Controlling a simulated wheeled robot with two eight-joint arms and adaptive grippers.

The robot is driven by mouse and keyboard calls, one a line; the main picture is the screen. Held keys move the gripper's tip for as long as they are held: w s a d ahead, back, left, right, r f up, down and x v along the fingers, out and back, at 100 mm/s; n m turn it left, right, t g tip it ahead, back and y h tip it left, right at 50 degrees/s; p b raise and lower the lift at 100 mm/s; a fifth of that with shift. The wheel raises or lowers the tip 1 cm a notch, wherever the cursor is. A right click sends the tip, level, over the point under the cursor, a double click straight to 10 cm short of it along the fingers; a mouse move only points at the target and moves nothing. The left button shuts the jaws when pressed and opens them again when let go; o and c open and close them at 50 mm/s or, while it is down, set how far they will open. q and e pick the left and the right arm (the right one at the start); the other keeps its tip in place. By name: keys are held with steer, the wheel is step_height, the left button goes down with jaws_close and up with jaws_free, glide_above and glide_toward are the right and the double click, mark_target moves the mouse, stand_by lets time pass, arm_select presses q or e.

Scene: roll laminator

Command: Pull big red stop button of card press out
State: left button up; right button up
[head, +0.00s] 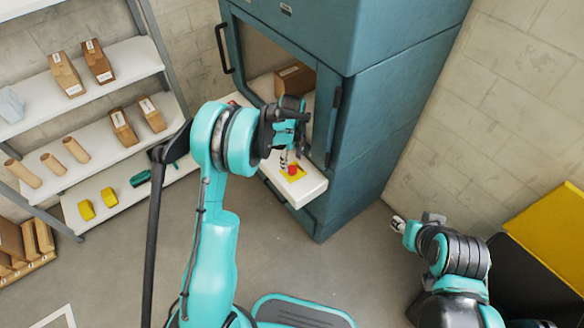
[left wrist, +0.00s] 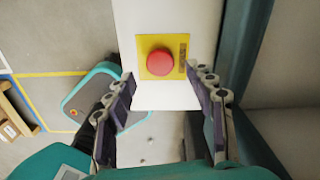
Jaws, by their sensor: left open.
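The red stop button (head: 293,169) sits on a yellow plate at the near end of a white ledge (head: 310,187) on the teal card press (head: 395,80). In the left wrist view the red button (left wrist: 160,62) is round, on its yellow plate (left wrist: 147,42), near the ledge's end. My left gripper (head: 290,160) is at the button in the head view. In the left wrist view its fingers (left wrist: 160,82) are open, one on each side of the ledge end, with the button between and slightly beyond the tips. Contact cannot be told. My right gripper (head: 398,224) is away at the right, its fingers too small to read.
A shelf unit (head: 110,135) with boxes, rolls and yellow items stands at the left. The press has a dark handle (head: 222,48) and an open bay holding a brown box (head: 294,80). A yellow panel (head: 555,235) is at the right. Grey floor lies clear between.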

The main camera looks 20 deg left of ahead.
mark_target(292, 169)
arm_select(q)
steer(key=shift+f+b, duration=0.55)
steer(key=shift+f, duration=1.45)
jaws_close()
steer(key=shift+r+p, duration=0.35)
steer(key=shift+r, duration=0.25)
jaws_free()
step_height(292, 169, up, 12)
